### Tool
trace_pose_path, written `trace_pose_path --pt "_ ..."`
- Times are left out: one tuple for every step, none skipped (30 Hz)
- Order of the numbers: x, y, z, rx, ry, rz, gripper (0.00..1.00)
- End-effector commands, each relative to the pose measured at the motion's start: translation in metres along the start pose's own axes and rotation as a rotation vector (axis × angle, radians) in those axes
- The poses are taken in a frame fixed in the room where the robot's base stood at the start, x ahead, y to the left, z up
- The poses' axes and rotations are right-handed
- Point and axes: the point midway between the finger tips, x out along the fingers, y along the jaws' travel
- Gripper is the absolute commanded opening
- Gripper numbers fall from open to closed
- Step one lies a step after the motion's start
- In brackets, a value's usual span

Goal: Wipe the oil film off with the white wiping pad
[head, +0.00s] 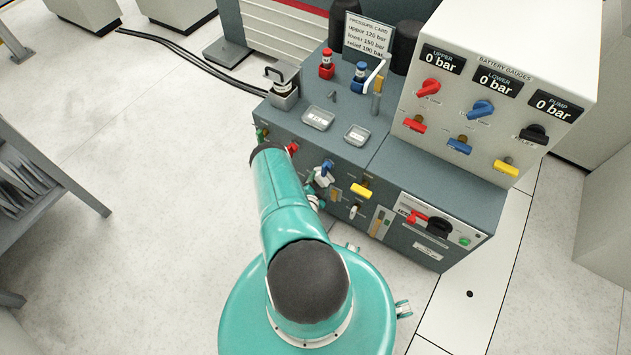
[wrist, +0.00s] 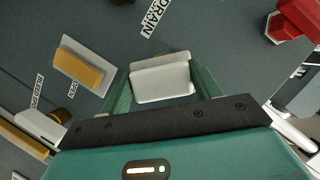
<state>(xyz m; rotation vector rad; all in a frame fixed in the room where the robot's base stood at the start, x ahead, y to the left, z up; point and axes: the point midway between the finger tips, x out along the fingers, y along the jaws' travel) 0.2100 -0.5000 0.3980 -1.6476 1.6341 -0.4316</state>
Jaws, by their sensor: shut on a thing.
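Whether the pad touches the panel cannot be told. In the head view, my arm reaches to the front of the grey bench and largely hides the gripper.
A DRAIN label (wrist: 153,17) is above the pad, and a red part (wrist: 300,18) is at the upper right. In the head view, a yellow handle (head: 361,190) and a red handle (head: 292,148) stick out of the bench front. Open floor (head: 140,180) lies to the left.

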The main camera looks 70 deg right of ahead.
Motion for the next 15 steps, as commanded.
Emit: trace_pose_path --pt "-0.001 0.002 -0.002 -0.001 0.0 0.001 0.34" --pt "-0.001 0.003 -0.003 -0.001 0.001 0.001 0.34" --pt "-0.002 0.006 -0.005 -0.002 0.001 0.002 0.34" --pt "-0.002 0.007 -0.006 -0.002 0.001 0.002 0.34" --pt "-0.002 0.009 -0.008 -0.002 0.001 0.002 0.34" --pt "-0.003 0.011 -0.01 -0.001 0.001 0.002 0.34" --pt "-0.003 0.013 -0.012 -0.001 0.0 0.002 0.34" --pt "-0.004 0.014 -0.014 -0.001 0.0 0.001 0.34" --pt "-0.004 0.017 -0.016 -0.002 0.0 0.001 0.34" --pt "-0.005 0.018 -0.018 -0.003 0.0 0.001 0.34" --pt "-0.005 0.02 -0.02 -0.003 0.001 0.001 0.34" --pt "-0.006 0.022 -0.022 -0.002 0.001 0.0 0.34" --pt "-0.006 0.023 -0.023 -0.002 0.001 0.0 0.34" --pt "-0.006 0.024 -0.024 -0.001 0.002 0.0 0.34" --pt "-0.006 0.025 -0.025 -0.001 0.002 0.0 0.34"
